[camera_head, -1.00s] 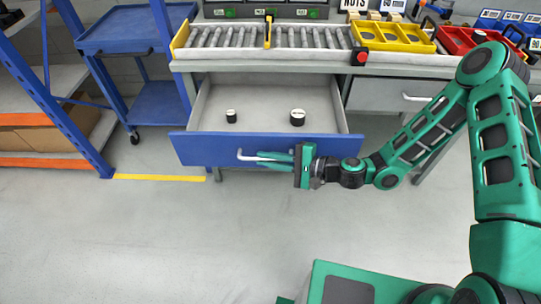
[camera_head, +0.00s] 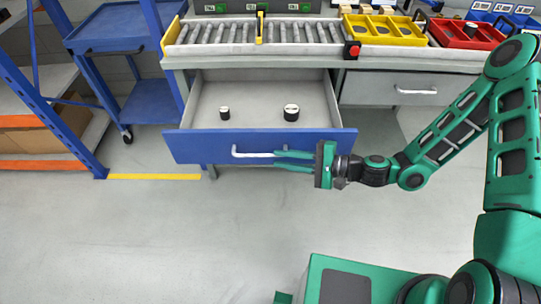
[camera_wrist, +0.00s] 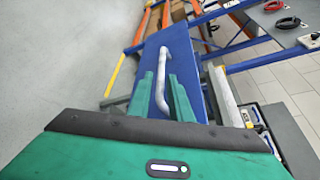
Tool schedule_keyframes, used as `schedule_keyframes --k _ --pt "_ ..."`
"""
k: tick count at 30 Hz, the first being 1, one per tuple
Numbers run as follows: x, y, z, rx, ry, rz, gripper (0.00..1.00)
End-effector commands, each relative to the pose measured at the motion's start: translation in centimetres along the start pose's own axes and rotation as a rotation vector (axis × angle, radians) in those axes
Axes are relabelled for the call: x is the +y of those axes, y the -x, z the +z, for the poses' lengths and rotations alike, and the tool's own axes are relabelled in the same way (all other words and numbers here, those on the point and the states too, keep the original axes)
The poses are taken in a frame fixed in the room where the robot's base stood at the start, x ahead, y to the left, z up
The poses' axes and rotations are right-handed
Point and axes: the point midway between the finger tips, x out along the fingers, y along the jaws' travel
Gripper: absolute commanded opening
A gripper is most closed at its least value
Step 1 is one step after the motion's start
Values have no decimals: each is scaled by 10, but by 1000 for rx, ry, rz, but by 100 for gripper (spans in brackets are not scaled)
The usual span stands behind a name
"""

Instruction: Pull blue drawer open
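The blue drawer (camera_head: 200,146) is open, pulled out from under the bench. Its pale, bar-shaped handle (camera_head: 252,154) is on the front. My gripper (camera_head: 277,160) is at the right part of the handle, coming from the right. In the wrist view, the two green fingers of my gripper (camera_wrist: 160,76) are spread apart. The handle (camera_wrist: 163,62) runs between them with gaps visible on both sides, so they are not clamped on it. The drawer's blue front (camera_wrist: 190,62) lies behind the fingers.
Two small black-and-white cylinders (camera_head: 291,112) stand in the drawer. A roller conveyor (camera_head: 225,35), a yellow bin (camera_head: 384,30) and a red bin (camera_head: 465,35) are on the bench above. A closed grey drawer (camera_head: 365,88) is to the right. The floor in front is clear.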

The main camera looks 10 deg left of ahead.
Motion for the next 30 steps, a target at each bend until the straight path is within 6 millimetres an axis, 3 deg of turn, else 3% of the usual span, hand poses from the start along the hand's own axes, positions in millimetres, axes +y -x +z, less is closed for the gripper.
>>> schedule_keyframes --k 3,9,30 --pt "0 17 -1 2 0 -1 19" --pt "0 30 0 0 0 0 19" --pt "4 37 0 -3 39 41 19"
